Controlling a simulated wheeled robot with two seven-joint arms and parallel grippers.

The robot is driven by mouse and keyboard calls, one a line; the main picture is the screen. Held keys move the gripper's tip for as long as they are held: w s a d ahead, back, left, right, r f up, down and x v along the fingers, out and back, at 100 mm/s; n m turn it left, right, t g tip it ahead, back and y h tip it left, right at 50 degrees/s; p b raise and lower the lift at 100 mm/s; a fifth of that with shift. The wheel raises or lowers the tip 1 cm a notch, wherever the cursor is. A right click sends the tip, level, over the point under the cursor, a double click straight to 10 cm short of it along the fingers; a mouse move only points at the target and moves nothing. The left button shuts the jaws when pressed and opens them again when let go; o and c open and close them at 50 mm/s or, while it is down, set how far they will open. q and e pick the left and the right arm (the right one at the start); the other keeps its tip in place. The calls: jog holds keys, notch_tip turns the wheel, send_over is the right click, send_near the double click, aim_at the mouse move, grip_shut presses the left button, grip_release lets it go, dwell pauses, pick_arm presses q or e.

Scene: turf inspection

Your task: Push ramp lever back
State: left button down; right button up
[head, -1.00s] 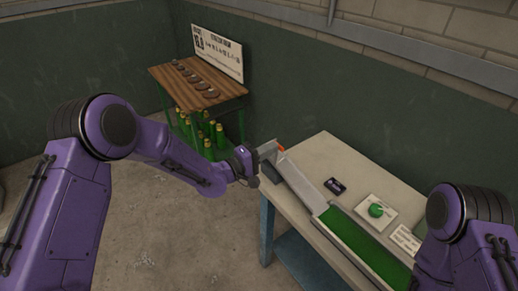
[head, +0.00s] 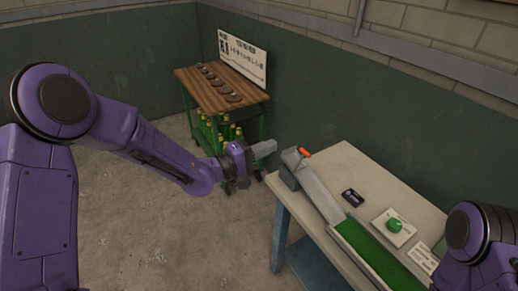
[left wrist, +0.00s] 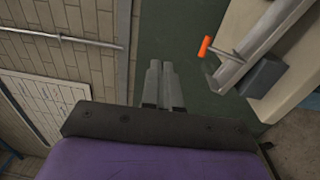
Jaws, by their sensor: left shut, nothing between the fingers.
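The ramp (head: 318,192) is a grey sloped channel at the left end of the table, leading down to a strip of green turf (head: 372,250). Its lever (head: 304,152) has an orange tip and stands at the ramp's upper end. The lever also shows in the left wrist view (left wrist: 206,46), to the right of the fingers. My left gripper (head: 264,148) is shut and empty, left of the lever and apart from it. Its closed fingers show in the left wrist view (left wrist: 163,85). My right arm shows at the lower right; its gripper is out of view.
On the table (head: 345,160) are a small dark box (head: 353,197), a green ball (head: 395,225) on a white card, and another card (head: 422,258). Behind stands a wooden-topped cart (head: 215,95) with dark discs and several green bottles. Open floor lies left of the table.

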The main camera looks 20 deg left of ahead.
pick_arm(q)
jog(key=shift+s+a+r, duration=0.75)
jog(key=shift+s+r, duration=0.05)
jog(key=s+a+f+g+y+b, duration=0.1)
jog(key=s+a+f+y, duration=0.25)
jog(key=f, duration=0.45)
jog(key=s+a+f+m+g+y+b, duration=0.1)
jog(key=s+a+f+y, duration=0.3)
jog(key=f, duration=0.5)
jog(key=s+a+f+y, duration=0.25)
jog(key=f+y, duration=0.25)
jog(key=f, duration=0.3)
jog(key=s+a+f+g+y+b, duration=0.1)
jog(key=s+f+g, duration=0.1)
jog(key=s+f, duration=0.3)
jog(key=s+a+f+m+g+y+b, duration=0.1)
jog(key=s+a+f+g, duration=0.1)
jog(key=s+f, duration=0.4)
jog(key=s+a+f+g+y+b, duration=0.1)
jog(key=s+f+g, duration=0.3)
jog(key=s, duration=1)
jog(key=shift+a+f+m+y, duration=0.3)
jog(key=shift+a+f+y, duration=0.15)
jog(key=shift+a+f, duration=0.35)
